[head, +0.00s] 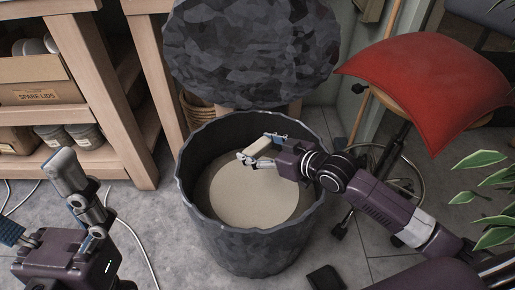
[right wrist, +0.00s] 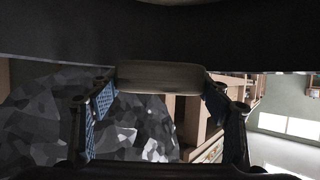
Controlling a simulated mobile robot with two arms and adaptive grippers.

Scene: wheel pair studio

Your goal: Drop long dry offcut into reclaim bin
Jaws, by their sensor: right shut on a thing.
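The reclaim bin (head: 254,253) is a dark grey round bin in the middle of the head view, with pale grey-beige material (head: 252,195) inside. Its faceted dark lid (head: 250,50) stands open behind it. My right gripper (head: 262,148) is over the bin's mouth, inside the rim outline. It is shut on the long dry offcut (head: 269,143), a pale beige piece. The offcut also shows in the right wrist view (right wrist: 160,77), held across between the two blue-padded fingers. My left gripper (head: 40,215) is at the lower left, apart from the bin; its fingers are only partly clear.
Wooden shelves (head: 97,75) with a "SPARE LIDS" box (head: 38,80) and several tubs stand at the left. A red-seated stool (head: 430,85) stands right of the bin, with plant leaves (head: 485,190) at the right edge. A small dark object (head: 325,278) lies on the floor in front.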

